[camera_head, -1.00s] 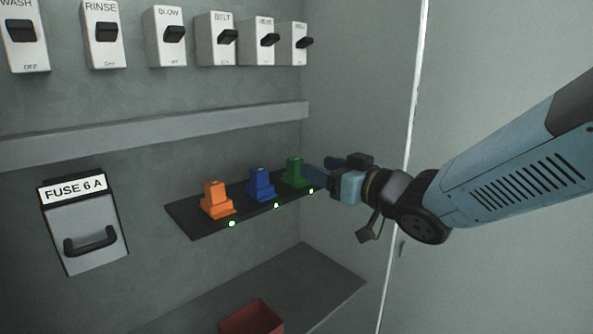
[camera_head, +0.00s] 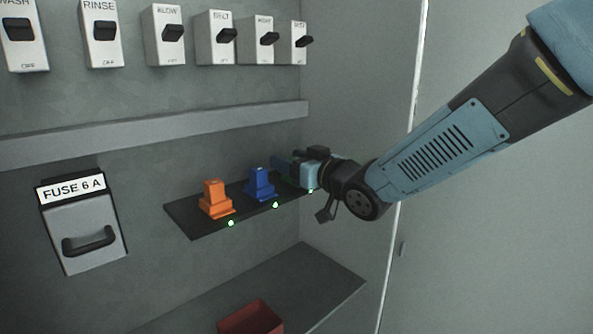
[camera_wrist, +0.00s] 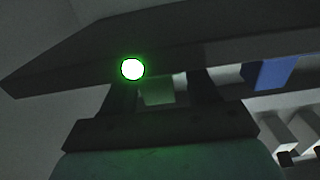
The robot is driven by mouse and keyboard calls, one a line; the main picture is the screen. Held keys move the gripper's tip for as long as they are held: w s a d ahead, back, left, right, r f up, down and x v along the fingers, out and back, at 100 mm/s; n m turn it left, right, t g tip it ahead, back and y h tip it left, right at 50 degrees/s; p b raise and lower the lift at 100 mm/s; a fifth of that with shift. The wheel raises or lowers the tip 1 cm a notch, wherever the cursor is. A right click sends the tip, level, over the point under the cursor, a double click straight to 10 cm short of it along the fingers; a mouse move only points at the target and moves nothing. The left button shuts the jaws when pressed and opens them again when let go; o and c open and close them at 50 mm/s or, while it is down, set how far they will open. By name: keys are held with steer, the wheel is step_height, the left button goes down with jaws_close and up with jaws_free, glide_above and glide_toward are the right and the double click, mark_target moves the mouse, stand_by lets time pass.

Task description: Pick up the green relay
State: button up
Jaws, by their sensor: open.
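The green relay is mostly hidden behind my gripper (camera_head: 290,168) in the head view, at the right end of the dark shelf (camera_head: 190,222). In the wrist view, which looks upside down, a dull green block, the green relay (camera_wrist: 158,92), shows between the two dark fingers of my gripper (camera_wrist: 162,92). There is a visible gap on the right finger's side; contact on the left cannot be told. My gripper is open. A blue relay (camera_head: 260,185) stands left of it, and also shows in the wrist view (camera_wrist: 273,73). An orange relay (camera_head: 214,200) is farther left.
Green lights (camera_head: 275,205) line the shelf's front edge. A grey ledge (camera_head: 150,135) runs above, under a row of switches (camera_head: 173,35). A fuse box (camera_head: 82,228) is at left, a red bin (camera_head: 250,318) below. The side wall is close on the right.

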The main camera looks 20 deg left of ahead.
steer(key=shift+w+a, duration=0.25)
steer(key=shift+a, duration=0.15)
steer(key=shift+c, duration=0.2)
steer(key=c, duration=1)
